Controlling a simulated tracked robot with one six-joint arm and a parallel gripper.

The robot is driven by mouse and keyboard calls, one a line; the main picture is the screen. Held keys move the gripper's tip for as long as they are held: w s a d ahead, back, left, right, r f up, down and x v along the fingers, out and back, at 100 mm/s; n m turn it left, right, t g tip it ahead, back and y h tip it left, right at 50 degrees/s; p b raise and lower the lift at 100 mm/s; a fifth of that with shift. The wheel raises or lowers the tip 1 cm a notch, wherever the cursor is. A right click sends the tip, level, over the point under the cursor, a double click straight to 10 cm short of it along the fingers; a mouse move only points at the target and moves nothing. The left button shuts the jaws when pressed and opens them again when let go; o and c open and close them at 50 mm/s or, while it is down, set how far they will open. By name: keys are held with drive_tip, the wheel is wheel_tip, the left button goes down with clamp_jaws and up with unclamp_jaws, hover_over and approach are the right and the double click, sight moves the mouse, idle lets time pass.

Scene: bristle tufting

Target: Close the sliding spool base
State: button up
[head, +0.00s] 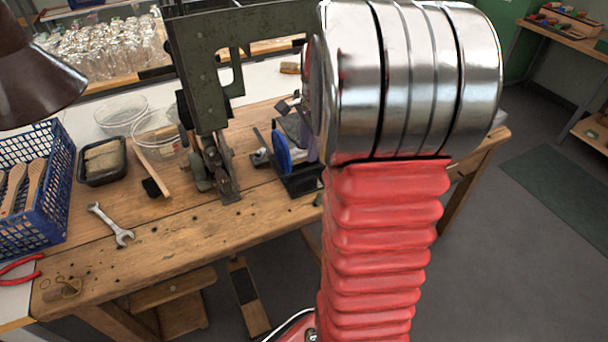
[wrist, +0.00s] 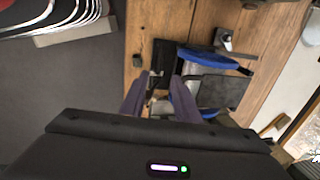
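The spool base (head: 303,186) is a dark unit on the bench, partly hidden by my arm in the head view. A blue spool disc (head: 281,154) stands upright on it. In the wrist view the blue spool (wrist: 207,57) and a dark plate (wrist: 222,92) lie ahead and to the right of my gripper. My gripper (wrist: 160,84) has two purple-grey fingers spread apart, with their tips near the dark parts of the base. I see nothing clearly held between them. I cannot tell whether the fingers touch the base or how far it is slid out.
A green tufting machine (head: 205,80) stands left of the spool base. A wrench (head: 112,226), a blue crate (head: 40,225) of brushes, a black tub (head: 102,162) and clear bowls (head: 158,130) are further left. The bench front (head: 180,232) is mostly clear.

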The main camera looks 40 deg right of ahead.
sight(304, 181)
drive_tip(key=w+f, duration=0.1)
drive_tip(key=f, duration=0.8)
drive_tip(key=w+f, duration=0.1)
drive_tip(key=f, duration=0.3)
drive_tip(key=shift+w+d+f, duration=0.2)
drive_tip(key=shift+w+d, duration=0.1)
drive_tip(key=shift+d, duration=0.05)
clamp_jaws()
